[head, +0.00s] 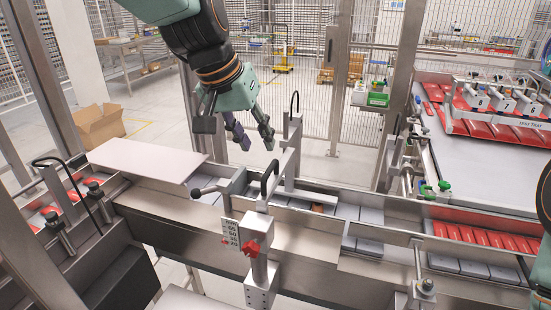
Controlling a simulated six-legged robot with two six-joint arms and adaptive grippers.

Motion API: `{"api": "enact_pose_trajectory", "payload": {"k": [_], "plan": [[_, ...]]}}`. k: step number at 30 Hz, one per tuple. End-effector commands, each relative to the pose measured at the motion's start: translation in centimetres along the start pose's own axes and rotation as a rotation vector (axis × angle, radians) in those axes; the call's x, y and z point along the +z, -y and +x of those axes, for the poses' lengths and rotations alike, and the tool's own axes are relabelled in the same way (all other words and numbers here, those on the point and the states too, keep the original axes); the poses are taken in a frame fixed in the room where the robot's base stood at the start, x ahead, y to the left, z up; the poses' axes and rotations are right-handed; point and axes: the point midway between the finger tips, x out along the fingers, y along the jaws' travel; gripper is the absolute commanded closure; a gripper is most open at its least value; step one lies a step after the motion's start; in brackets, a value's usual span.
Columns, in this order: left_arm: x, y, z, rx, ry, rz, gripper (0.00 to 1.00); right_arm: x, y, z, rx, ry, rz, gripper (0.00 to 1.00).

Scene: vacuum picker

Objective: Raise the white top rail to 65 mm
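A pale bar (287,158), which looks like the white top rail, crosses the conveyor between two posts. Black loop handles (270,178) stand at its ends. A red knob (258,234) sits on the near post (262,278). Beside it is a small white scale plate (231,236) with several numbers and a red mark at its lower left. The exact reading is too small to tell. My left gripper (238,137) is above and behind the conveyor, left of the far post, with its fingers spread and empty. It is apart from the rail and knob. My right gripper is not in view.
A white panel (148,159) lies over the conveyor's left part. Grey and red packs (484,238) fill the conveyor lanes. A lever with a dark ball (196,192) sticks out near the rail. A test tray station (500,125) stands at right. A cardboard box (99,124) is on the floor.

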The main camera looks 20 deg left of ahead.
Motion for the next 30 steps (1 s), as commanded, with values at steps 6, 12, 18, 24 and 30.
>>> {"api": "enact_pose_trajectory", "payload": {"k": [6,12,18,24,30], "plan": [[0.5,0.2,1.9,-0.001,0.004,0.0,0.65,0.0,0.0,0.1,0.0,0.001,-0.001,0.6],[0.7,0.2,5.0,-0.002,0.004,-0.001,0.65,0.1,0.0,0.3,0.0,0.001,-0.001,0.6],[0.5,0.1,7.1,-0.001,0.001,0.0,0.65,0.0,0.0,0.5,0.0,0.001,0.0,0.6],[0.3,-0.1,7.7,-0.001,0.0,0.0,0.65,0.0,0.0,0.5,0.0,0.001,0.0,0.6],[0.2,-0.1,7.7,-0.001,0.0,0.0,0.69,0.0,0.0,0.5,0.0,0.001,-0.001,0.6]]}}
